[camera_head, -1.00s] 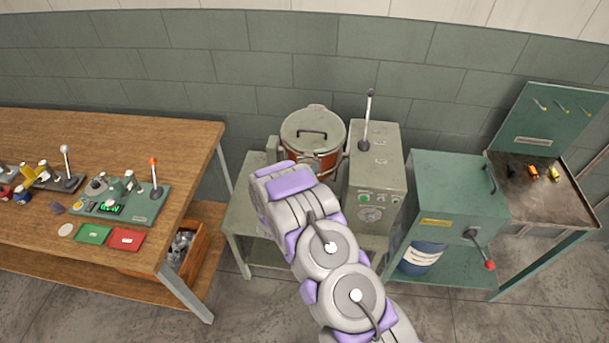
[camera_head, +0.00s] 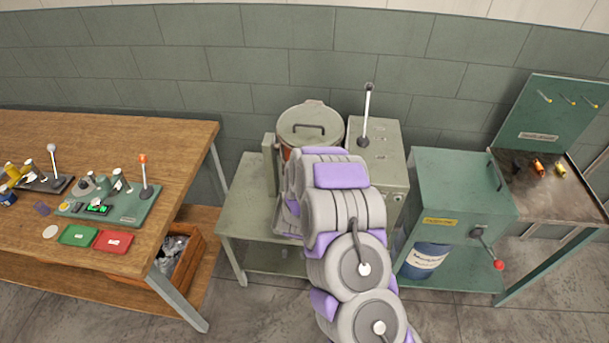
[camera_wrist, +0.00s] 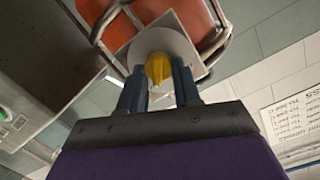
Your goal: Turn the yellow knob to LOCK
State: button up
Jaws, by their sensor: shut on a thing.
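The yellow knob (camera_wrist: 158,68) shows in the wrist view on a round grey plate (camera_wrist: 172,42), in front of the orange pot (camera_wrist: 180,12). My gripper (camera_wrist: 157,80) is shut on the knob, with one dark blue finger on each side of it. In the head view my arm covers the knob, my gripper and most of the pot's body. The pot's grey lid (camera_head: 310,124) shows above my arm. I cannot read any LOCK mark in these frames.
A grey control box (camera_head: 384,150) with an upright lever stands right of the pot. A green machine (camera_head: 455,185) with a red-tipped handle stands further right. A wooden workbench (camera_head: 180,150) with small devices is at the left. Bare floor shows in front.

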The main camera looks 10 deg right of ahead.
jog(key=shift+m+b, duration=0.65)
jog(key=shift+m, duration=0.05)
jog(key=shift+y, duration=0.3)
jog(key=o, duration=0.9)
jog(key=shift+w+f, duration=0.15)
jog(key=shift+o, duration=0.8)
jog(key=shift+a, duration=0.1)
